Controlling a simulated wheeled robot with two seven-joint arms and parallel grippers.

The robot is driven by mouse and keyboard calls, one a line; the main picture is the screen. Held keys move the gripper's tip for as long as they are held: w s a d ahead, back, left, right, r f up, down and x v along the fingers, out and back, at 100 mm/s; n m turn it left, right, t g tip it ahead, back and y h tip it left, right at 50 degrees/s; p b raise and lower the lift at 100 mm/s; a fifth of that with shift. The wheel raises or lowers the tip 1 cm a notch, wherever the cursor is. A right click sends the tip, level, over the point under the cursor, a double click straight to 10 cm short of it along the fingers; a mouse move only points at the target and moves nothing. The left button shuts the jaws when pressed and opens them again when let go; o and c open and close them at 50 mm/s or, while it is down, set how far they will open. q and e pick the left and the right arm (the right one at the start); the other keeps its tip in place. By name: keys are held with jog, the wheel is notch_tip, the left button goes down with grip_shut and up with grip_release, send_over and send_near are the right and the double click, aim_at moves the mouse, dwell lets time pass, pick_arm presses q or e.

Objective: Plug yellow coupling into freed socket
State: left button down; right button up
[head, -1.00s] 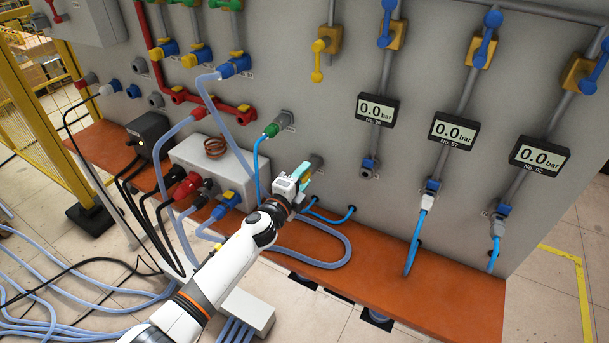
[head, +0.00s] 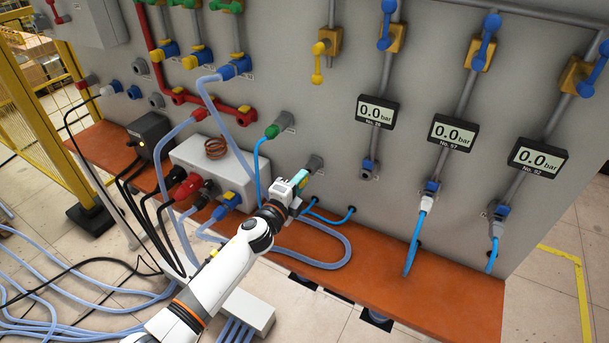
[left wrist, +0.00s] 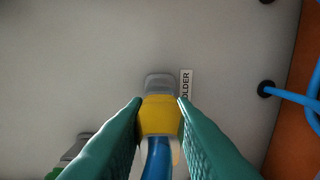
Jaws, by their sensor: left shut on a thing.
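My left gripper (head: 301,179), with teal fingers, is at the panel's lower middle, just below a grey socket (head: 314,163). In the left wrist view the fingers (left wrist: 159,116) are shut on the yellow coupling (left wrist: 159,114), one on each side. The coupling's front end meets the grey socket (left wrist: 160,82), beside a label of which "OLDER" shows; how deep it sits I cannot tell. A blue hose (left wrist: 156,158) runs back from the coupling between the fingers. In the head view the fingers hide the coupling. My right gripper is not in view.
A green coupling (head: 272,131) sits in a socket up and left. Under the left gauge (head: 376,111) is a socket (head: 369,168) without a hose. Blue hoses (head: 415,245) hang from the two sockets farther right. An orange ledge (head: 390,285) runs below.

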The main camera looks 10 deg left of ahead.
aim_at(299, 187)
pick_arm(q)
jog(key=shift+p+v, duration=0.65)
jog(key=shift+v, duration=1.65)
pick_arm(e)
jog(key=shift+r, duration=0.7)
pick_arm(q)
jog(key=shift+d, duration=0.1)
jog(key=shift+s+d+r, duration=0.15)
jog(key=shift+d, duration=0.15)
jog(key=s+d+r+p, duration=0.45)
jog(key=s+d, duration=0.25)
jog(key=d, duration=0.5)
jog(key=b+x, duration=0.2)
jog(key=x, duration=0.5)
jog(key=shift+d, duration=0.35)
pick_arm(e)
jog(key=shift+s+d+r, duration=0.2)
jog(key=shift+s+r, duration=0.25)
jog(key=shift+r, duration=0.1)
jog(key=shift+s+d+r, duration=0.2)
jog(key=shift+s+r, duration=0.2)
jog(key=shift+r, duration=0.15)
pick_arm(q)
jog(key=shift+w+d+r+b, duration=0.1)
jog(key=shift+w+d+b, duration=0.05)
jog(key=shift+w+b, duration=0.45)
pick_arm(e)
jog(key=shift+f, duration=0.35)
